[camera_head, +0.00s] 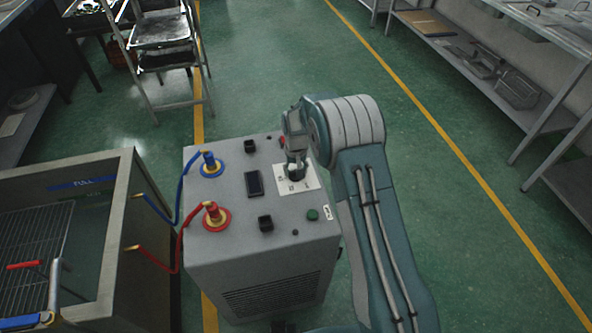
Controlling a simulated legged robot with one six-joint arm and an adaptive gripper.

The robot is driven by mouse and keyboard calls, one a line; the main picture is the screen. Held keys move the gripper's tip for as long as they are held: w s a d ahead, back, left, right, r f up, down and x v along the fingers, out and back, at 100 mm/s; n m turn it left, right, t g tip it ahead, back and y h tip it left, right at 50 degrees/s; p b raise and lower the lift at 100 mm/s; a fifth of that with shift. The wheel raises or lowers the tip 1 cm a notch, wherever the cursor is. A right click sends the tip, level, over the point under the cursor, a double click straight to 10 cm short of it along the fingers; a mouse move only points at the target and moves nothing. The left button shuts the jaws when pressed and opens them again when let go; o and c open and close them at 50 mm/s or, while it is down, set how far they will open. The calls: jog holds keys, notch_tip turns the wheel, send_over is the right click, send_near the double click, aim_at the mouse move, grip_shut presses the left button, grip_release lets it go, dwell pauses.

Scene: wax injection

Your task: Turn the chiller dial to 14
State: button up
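The chiller (225,243) is a grey box with a flat top, standing in the middle of the view. Its dial (297,177) is a dark knob on a white scale plate (312,183) at the right of the top. My gripper (296,168) points down right over the dial, at or around it. My arm comes in from the lower right and hides part of the scale. The fingers are too small and covered to tell whether they grip the dial. The dial's number cannot be read.
The top also carries a dark display (254,184), a blue fitting (210,164), a red fitting (214,214) and a green button (312,214). Hoses run left to a tank (117,220). Shelving (480,75) stands at the right. Green floor between is clear.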

aim_at(294, 170)
jog(key=m, duration=0.5)
jog(key=shift+w+a+m, duration=0.1)
jog(key=shift+m, duration=0.2)
jog(key=m, duration=0.5)
jog(key=shift+w, duration=0.1)
jog(key=shift+m, duration=0.4)
jog(key=o, duration=1.1)
jog(key=shift+a, duration=0.1)
jog(key=shift+o, duration=0.2)
notch_tip(294, 170, up, 12)
